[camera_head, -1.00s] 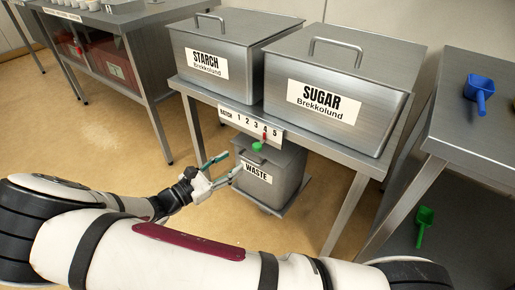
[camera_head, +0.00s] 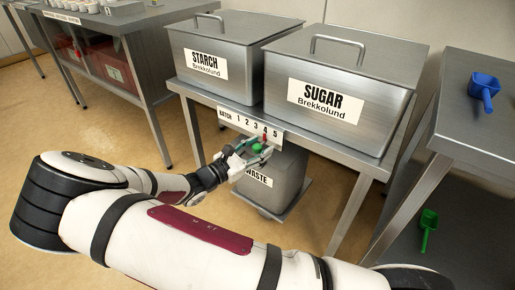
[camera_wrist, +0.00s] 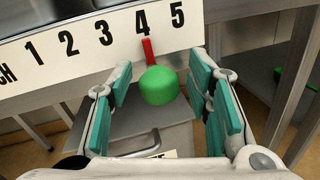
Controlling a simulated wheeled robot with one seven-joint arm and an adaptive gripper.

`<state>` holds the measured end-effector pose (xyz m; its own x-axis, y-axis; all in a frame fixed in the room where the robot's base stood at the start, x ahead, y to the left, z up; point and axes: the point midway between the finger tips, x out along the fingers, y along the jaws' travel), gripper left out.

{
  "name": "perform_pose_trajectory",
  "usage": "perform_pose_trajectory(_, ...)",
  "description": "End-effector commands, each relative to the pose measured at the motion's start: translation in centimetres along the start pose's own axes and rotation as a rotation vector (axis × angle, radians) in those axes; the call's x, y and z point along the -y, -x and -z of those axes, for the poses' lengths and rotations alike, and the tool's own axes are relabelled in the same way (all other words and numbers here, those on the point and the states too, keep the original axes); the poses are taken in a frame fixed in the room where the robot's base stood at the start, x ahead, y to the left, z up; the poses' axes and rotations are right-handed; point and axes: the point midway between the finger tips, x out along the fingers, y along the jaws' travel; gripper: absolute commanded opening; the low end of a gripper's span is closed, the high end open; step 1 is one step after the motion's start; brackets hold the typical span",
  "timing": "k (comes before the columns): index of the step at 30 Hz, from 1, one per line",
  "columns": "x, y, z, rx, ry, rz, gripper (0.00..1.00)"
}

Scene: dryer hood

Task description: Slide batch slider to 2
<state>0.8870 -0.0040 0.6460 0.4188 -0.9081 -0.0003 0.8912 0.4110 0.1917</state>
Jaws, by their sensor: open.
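The batch slider has a green knob (camera_wrist: 158,85) with a red pointer (camera_wrist: 149,52). In the wrist view the pointer stands just under the 4 of the white number strip (camera_wrist: 100,36). In the head view the green knob (camera_head: 256,148) shows below the strip (camera_head: 250,127) on the table's front edge. My gripper (camera_wrist: 163,88) is open, with one teal-padded finger on each side of the knob. Gaps show between the knob and both pads. In the head view my gripper (camera_head: 251,155) is at the strip, partly covering the knob's surroundings.
Bins marked STARCH (camera_head: 225,55) and SUGAR (camera_head: 335,85) stand on the table above the strip. A WASTE bin (camera_head: 285,178) stands below, behind my gripper. A blue scoop (camera_head: 485,93) and a green scoop (camera_head: 428,228) are at the right.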

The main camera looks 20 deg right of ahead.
Motion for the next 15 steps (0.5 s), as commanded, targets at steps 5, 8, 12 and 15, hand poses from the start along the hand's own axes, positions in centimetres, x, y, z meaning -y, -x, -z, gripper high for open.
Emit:
perform_pose_trajectory(5, -0.01, 0.03, 0.0, 0.0, 0.0, 0.0, 0.21)
perform_pose_trajectory(8, -0.01, 0.04, 0.0, 0.0, 0.0, 0.0, 0.0)
perform_pose_trajectory(12, -0.02, 0.05, 0.01, 0.0, 0.0, 0.0, 0.0)
perform_pose_trajectory(15, -0.51, 0.13, 0.14, -0.001, -0.002, -0.001, 0.0)
